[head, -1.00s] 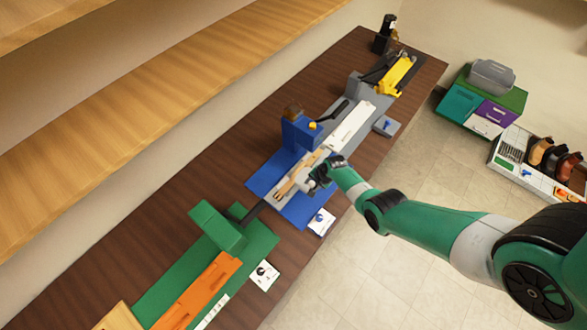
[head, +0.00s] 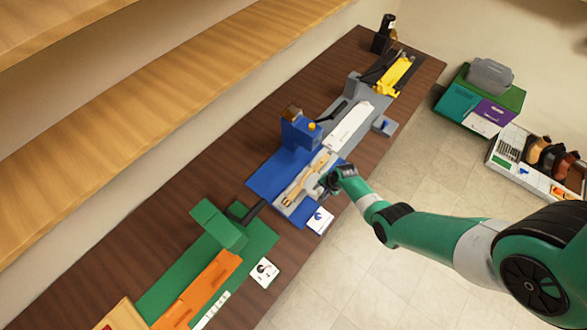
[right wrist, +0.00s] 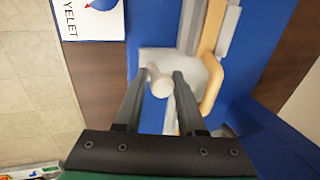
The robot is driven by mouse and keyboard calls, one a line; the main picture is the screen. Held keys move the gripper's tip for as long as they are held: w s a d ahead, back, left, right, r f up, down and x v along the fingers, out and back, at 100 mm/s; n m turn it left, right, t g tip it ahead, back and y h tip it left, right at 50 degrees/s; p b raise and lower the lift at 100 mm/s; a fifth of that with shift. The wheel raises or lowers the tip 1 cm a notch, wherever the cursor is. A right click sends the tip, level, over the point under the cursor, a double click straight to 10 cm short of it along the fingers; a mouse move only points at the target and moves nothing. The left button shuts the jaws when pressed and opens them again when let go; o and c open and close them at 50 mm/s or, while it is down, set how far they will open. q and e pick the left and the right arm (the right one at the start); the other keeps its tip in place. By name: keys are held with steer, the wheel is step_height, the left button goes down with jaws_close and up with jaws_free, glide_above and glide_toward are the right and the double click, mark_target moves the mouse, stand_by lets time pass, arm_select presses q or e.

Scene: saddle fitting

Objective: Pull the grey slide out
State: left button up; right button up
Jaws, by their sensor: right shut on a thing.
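The grey slide (head: 291,209) sits on the blue station's base (head: 265,180) and carries a tan strap (head: 306,180). In the right wrist view the slide's pale grey plate (right wrist: 180,62) lies beside the strap (right wrist: 211,75). A short pale round knob (right wrist: 160,86) stands out from the slide between my fingers. My right gripper (head: 329,182) is at the slide's front side, shut on that knob. The gripper hides part of the slide in the head view. My left gripper is not in view.
A blue press block (head: 299,132) rises behind the slide. A green station with an orange bar (head: 200,288) is at lower left; a grey station with a white bar (head: 348,125) and a yellow part (head: 396,75) are farther back. A white card (head: 320,220) lies at the front edge.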

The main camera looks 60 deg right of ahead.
steer(key=shift+s+a, duration=0.1)
steer(key=shift+s, duration=0.15)
steer(key=shift+s+a, duration=0.2)
steer(key=shift+s, duration=0.5)
steer(key=o, duration=0.8)
steer(key=shift+w, duration=0.1)
steer(key=shift+o, duration=0.2)
